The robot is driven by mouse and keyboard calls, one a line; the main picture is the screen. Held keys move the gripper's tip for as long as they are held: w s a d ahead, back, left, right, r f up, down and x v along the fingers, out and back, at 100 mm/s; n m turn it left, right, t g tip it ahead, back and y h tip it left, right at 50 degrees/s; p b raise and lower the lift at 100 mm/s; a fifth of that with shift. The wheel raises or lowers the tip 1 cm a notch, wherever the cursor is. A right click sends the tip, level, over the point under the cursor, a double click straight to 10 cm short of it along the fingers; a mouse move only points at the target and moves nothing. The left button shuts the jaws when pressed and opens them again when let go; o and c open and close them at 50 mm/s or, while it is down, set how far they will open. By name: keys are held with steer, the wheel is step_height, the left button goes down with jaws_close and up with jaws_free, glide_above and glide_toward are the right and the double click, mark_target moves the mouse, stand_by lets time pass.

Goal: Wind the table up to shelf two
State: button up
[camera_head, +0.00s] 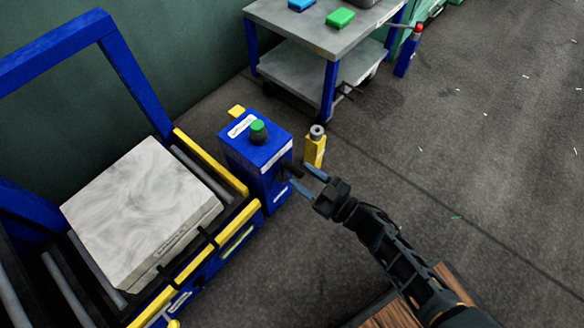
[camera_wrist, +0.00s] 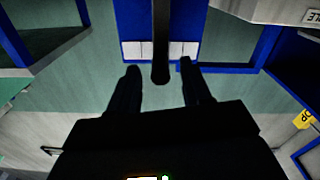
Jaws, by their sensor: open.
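The table at the left of the head view is a blue and yellow frame with grey rollers (camera_head: 66,282), bearing a pale marbled slab (camera_head: 140,215). At its right end stands a blue box (camera_head: 256,160) with a green knob on top. My gripper (camera_head: 298,174) is open at the box's right side. A dark part, perhaps the crank handle (camera_head: 288,167), sticks out there. In the wrist view a dark rod (camera_wrist: 160,50) points between my open fingers (camera_wrist: 160,70). Its end is near the fingertip line; I cannot tell whether they touch. No shelf marked two can be made out.
A yellow post (camera_head: 315,148) with a grey top stands just behind my gripper. A grey cart (camera_head: 310,32) with blue legs is at the back, bearing a green (camera_head: 340,18) and a blue block. A blue post (camera_head: 408,52) stands beside it.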

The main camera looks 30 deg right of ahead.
mark_target(286, 164)
steer(key=shift+b+x, duration=0.55)
steer(key=shift+x, duration=2)
jaws_close()
